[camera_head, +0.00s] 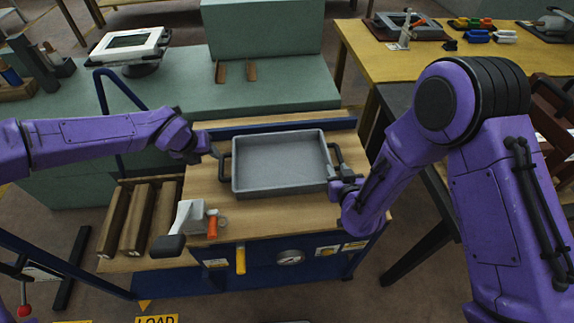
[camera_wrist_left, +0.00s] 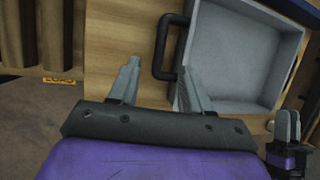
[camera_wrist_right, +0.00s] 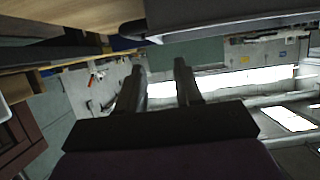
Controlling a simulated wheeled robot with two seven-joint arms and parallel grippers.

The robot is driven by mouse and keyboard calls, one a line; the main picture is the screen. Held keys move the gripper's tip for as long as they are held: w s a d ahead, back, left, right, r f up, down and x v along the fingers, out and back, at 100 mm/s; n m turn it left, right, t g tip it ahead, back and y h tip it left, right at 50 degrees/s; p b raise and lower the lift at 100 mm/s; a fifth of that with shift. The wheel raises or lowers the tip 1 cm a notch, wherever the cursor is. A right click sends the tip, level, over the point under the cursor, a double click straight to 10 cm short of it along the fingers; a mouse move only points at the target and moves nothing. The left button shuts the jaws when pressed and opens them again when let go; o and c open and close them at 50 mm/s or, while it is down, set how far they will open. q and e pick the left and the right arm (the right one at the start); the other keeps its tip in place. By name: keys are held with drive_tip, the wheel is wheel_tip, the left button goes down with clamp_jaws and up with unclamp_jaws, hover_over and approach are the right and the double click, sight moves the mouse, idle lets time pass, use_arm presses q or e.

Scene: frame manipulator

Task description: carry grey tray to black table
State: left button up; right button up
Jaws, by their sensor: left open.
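The grey tray (camera_head: 280,165) lies on a wooden-topped workbench, with a black handle at each end. My left gripper (camera_head: 214,154) is at the left handle (camera_head: 225,167). In the left wrist view the open fingers (camera_wrist_left: 156,82) are apart near this handle (camera_wrist_left: 161,50), and it is not clamped. My right gripper (camera_head: 336,182) is low beside the tray's right end, near the right handle (camera_head: 340,154). In the right wrist view its fingers (camera_wrist_right: 158,70) are apart and empty, with the tray side (camera_wrist_right: 235,14) above them. The black table (camera_head: 398,98) stands to the right, partly hidden by my right arm.
A clamp with a black-ended lever (camera_head: 185,220) and an orange part sit in front of the tray. Wooden blocks (camera_head: 137,215) lie left. A green bench (camera_head: 290,92) stands behind; a yellow table (camera_head: 440,50) with tools is at the back right.

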sight(220, 164)
use_arm(q)
drive_tip(key=x, duration=1)
drive_tip(key=shift+w+d+f, duration=0.1)
drive_tip(key=shift+w+f, duration=0.05)
drive_tip(key=shift+f, duration=0.05)
use_arm(e)
drive_tip(key=x, duration=1)
drive_tip(key=shift+w+f, duration=0.1)
drive_tip(key=shift+w, duration=0.15)
use_arm(q)
drive_tip(key=c, duration=0.5)
use_arm(e)
drive_tip(key=c, duration=0.5)
use_arm(q)
clamp_jaws()
use_arm(e)
clamp_jaws()
